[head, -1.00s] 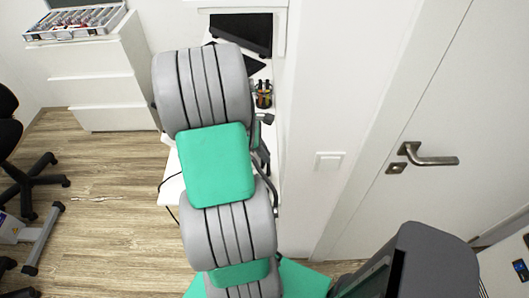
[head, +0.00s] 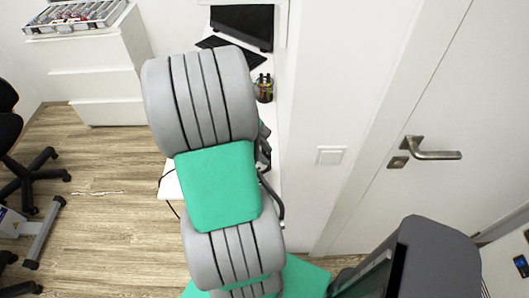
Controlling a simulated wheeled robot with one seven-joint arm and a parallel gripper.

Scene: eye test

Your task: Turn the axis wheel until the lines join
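The axis wheel and the lines do not show in this view. My arm, with grey ribbed and green links, fills the middle of the head view and covers part of the white desk (head: 173,186). My gripper cannot be made out; the end of the arm is hidden behind its own links.
A black monitor (head: 241,27) and a pen cup (head: 264,88) are on the desk. A white drawer cabinet (head: 95,60) bears an open lens case (head: 75,16). A black chair (head: 22,170) stands left. A door handle (head: 433,154) and a dark grey device (head: 435,262) are right. Wooden floor (head: 105,165) is clear between.

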